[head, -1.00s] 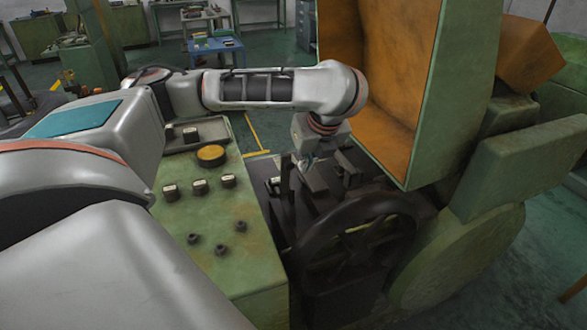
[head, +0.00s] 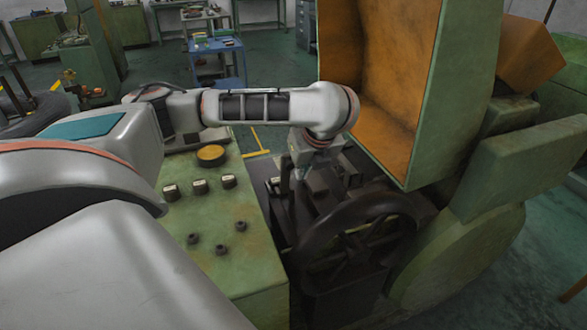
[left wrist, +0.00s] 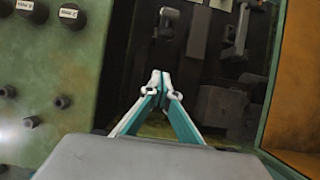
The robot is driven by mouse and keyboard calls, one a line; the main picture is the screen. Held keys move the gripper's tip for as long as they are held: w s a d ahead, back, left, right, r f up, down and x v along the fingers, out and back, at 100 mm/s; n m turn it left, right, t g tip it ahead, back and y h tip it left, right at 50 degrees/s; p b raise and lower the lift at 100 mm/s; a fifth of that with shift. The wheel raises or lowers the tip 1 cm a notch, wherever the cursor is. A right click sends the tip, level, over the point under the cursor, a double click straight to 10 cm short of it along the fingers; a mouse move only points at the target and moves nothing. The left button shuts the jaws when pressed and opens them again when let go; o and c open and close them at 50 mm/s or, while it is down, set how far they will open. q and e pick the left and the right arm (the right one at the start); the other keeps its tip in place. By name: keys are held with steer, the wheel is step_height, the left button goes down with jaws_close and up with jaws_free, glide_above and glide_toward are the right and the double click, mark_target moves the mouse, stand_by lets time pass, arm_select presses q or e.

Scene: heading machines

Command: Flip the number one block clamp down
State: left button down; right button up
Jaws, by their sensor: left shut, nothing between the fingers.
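The dark block clamps sit on the machine bed beside the green control panel. In the left wrist view one dark clamp piece (left wrist: 167,22) lies just beyond my fingertips, and another (left wrist: 238,30) stands to its right. No number is legible on them, so I cannot tell which is number one. My left gripper (left wrist: 157,80) is shut and empty, its white and teal fingertips together, apart from the nearer clamp piece in the picture. In the head view my left gripper (head: 303,172) points down over the clamp area and partly hides it. My right gripper is not in view.
A dark handwheel (head: 355,245) stands in front of the clamps. The green control panel (head: 215,265) with knobs and a yellow button is to the left. A tall green cover with an orange inside (head: 375,65) rises to the right, close to my wrist.

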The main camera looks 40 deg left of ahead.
mark_target(293, 168)
arm_select(q)
steer(key=w+a+f, duration=0.3)
steer(key=a+f, duration=0.1)
steer(key=a, duration=0.1)
steer(key=shift+a, duration=0.35)
stand_by(0.3)
